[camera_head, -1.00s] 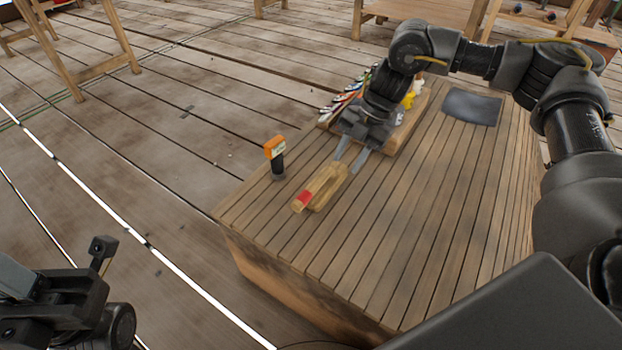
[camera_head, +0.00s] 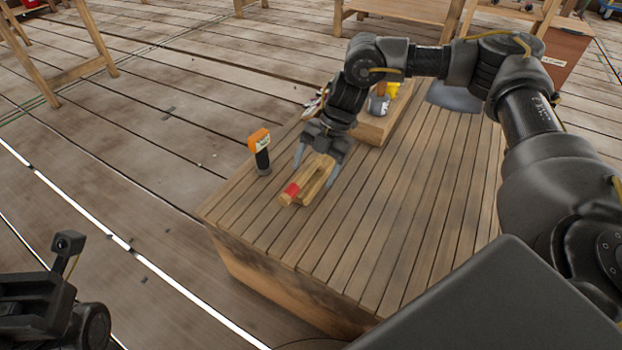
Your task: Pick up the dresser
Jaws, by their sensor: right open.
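The dresser appears to be the wooden tool with a red-marked end (camera_head: 308,186), lying on the slatted wooden table top (camera_head: 390,240). My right gripper (camera_head: 315,173) is open, with its two fingers spread on either side of the wooden tool's far part. Whether the fingers touch it I cannot tell. My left gripper (camera_head: 40,295) is at the lower left, away from the table; its fingers cannot be made out.
An orange and black tool (camera_head: 261,152) stands upright left of the wooden tool. Behind my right gripper is a wooden board (camera_head: 378,128) with several items on it. A dark grey sheet (camera_head: 455,97) lies at the table's far side. The table's near right is clear.

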